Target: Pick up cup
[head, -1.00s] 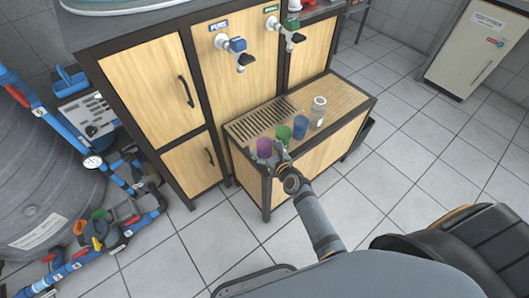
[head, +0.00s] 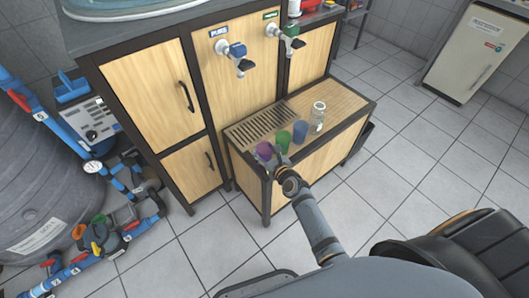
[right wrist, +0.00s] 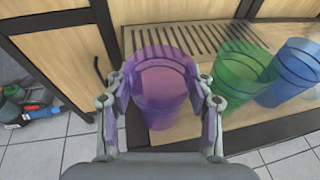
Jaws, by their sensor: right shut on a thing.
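A see-through purple cup (head: 264,150) is at the left front end of the low wooden bench, by the slotted drain. My right gripper (head: 277,160) reaches it from the front right. In the right wrist view the purple cup (right wrist: 160,85) is between the two fingers of my right gripper (right wrist: 162,95), which is shut on its sides. I cannot tell whether the cup's base touches the bench. A green cup (head: 282,141) and a blue cup (head: 300,131) stand to its right. My left gripper is not in view.
A blue tap (head: 238,50) and a green tap (head: 290,32) are on the cabinet above. Blue pipes (head: 62,140) and a grey tank are at left.

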